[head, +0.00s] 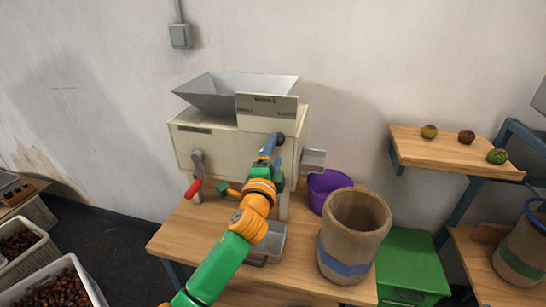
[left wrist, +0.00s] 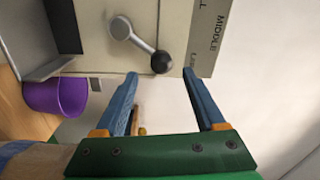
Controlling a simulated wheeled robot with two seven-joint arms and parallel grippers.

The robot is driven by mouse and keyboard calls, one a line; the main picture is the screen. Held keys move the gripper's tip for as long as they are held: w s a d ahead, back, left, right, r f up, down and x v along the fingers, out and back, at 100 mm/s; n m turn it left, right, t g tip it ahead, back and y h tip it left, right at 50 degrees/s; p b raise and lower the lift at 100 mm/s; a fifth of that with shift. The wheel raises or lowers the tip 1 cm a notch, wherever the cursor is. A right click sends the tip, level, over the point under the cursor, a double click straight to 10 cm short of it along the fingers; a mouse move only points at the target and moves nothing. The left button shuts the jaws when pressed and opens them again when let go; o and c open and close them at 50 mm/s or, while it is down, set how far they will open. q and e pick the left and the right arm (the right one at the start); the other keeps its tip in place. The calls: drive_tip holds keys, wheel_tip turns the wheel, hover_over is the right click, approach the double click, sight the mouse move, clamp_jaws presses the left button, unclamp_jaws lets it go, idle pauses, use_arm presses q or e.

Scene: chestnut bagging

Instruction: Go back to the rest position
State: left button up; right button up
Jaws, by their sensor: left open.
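My left gripper (head: 268,148) is in front of the cream machine (head: 215,148), close to its black-knobbed lever (head: 280,139). In the left wrist view the two blue fingers of the left gripper (left wrist: 160,74) are spread apart with nothing held. The lever's black knob (left wrist: 161,62) shows between and just past the fingertips; I cannot tell whether it touches them. My arm covers part of the machine's front. My right gripper is not in view.
A purple bucket (head: 317,190) stands under the machine's spout, with an open sack (head: 334,240) in front on the wooden table (head: 180,240). A red-handled crank (head: 194,188) juts out at left. Chestnut crates (head: 90,275) stand at lower left.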

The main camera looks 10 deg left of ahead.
use_arm(q)
drive_tip(key=shift+s+f, duration=0.15)
drive_tip(key=shift+s, duration=1.15)
